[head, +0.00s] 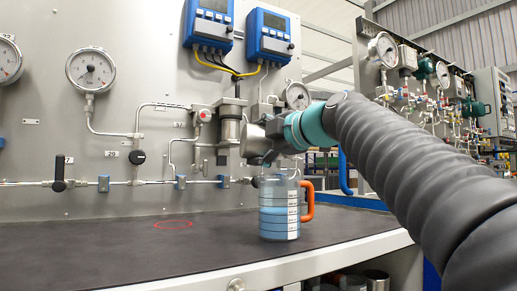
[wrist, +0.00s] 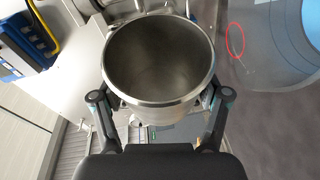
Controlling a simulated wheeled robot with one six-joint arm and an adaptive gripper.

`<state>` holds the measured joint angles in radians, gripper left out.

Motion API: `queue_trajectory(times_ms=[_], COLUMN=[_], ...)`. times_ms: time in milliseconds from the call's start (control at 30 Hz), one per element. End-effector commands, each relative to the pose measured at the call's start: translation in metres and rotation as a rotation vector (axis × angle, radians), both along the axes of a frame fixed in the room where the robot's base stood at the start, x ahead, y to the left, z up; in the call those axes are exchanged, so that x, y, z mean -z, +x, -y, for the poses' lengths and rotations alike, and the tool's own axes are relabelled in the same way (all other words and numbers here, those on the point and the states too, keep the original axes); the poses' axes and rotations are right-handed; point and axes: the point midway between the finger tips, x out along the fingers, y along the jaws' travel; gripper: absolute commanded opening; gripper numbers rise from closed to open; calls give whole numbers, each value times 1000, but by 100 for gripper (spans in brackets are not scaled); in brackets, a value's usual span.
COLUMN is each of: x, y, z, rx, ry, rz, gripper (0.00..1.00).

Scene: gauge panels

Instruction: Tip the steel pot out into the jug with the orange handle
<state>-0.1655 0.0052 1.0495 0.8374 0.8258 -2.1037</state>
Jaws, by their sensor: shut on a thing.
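The clear jug (head: 279,225) stands upright on the dark bench top. Its orange handle (head: 308,201) points right, and blue liquid shows inside behind a marked scale. My gripper (head: 272,150) is above the jug, shut on the steel pot (head: 252,139). The pot is tilted over the jug's mouth, partly hidden by the gripper. In the wrist view the fingers hold the pot (wrist: 160,103) from both sides. Its grey inside shows no visible contents. Part of the jug, with blue in it, shows at the upper right (wrist: 287,40). No falling stream is visible.
A red ring (head: 172,225) is marked on the bench top (head: 110,250), left of the jug, with clear bench around it. Behind stands a panel with gauges (head: 90,70), pipes, valves and blue instruments (head: 268,35), close to the pot.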

Motion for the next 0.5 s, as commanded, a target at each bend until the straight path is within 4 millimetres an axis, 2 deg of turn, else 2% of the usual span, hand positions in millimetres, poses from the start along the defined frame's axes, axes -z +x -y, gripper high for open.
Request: queue_trajectory(times_ms=[333,500], x=[0,0], y=[0,1], z=[0,3], rx=[1,2], ry=[3,57], rz=[0,-18], gripper=[24,24])
